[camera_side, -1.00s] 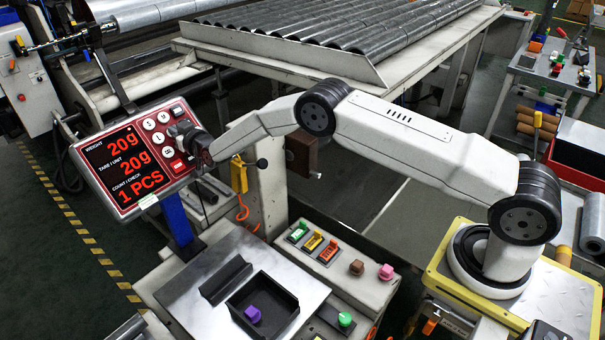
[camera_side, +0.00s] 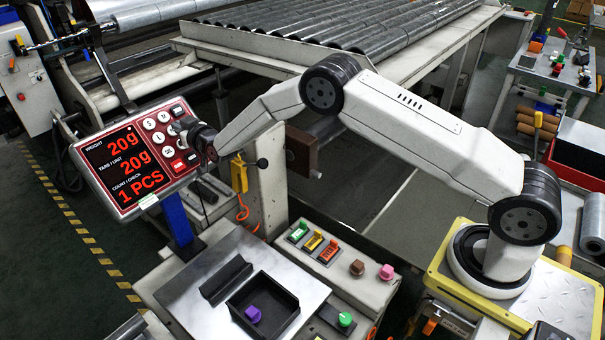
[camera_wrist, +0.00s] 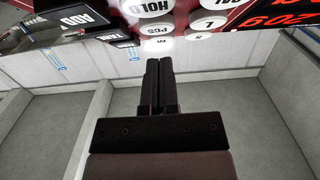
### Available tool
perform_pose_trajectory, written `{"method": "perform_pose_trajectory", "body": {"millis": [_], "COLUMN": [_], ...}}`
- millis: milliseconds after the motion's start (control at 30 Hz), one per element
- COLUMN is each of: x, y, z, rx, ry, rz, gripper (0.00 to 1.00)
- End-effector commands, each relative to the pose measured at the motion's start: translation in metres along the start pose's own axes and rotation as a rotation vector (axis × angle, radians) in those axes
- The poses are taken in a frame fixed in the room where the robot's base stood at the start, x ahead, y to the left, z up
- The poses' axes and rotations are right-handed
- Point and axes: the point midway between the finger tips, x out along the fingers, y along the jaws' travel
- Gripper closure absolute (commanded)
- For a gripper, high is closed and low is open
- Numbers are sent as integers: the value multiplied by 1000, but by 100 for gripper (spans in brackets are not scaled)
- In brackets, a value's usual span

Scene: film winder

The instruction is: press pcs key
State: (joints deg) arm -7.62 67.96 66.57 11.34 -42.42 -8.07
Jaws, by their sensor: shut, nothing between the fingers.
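The scale panel (camera_side: 121,159) has a red face and reads 20g, 20g and 1 PCS in the side view. Its round white keys are on the right half, partly behind my gripper. In the wrist view the PCS key (camera_wrist: 155,30) is a white round key with its label upside down, between the HOLD key (camera_wrist: 155,8) and the M key (camera_wrist: 133,41). My gripper (camera_wrist: 152,62) is shut and empty, its fingers side by side. Its tips appear just below the PCS key in that view, with a visible gap. In the side view my gripper (camera_side: 183,126) is close to the panel's right part.
A blue post (camera_side: 178,220) stands under the panel. Below are a black tray (camera_side: 282,322) with a purple block (camera_side: 253,314) and several colored switches. The ADD key (camera_wrist: 85,18) lies left in the wrist view.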

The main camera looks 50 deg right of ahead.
Motion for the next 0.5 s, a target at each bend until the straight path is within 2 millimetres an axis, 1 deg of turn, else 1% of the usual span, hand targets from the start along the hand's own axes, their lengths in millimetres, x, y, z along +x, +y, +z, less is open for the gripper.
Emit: {"method": "perform_pose_trajectory", "body": {"millis": [67, 500], "x": [-5, -41], "y": [-1, -1], "z": [-8, -8], "rx": [0, 1], "ry": [5, 8], "rz": [-1, -1], "gripper": [100, 100]}}
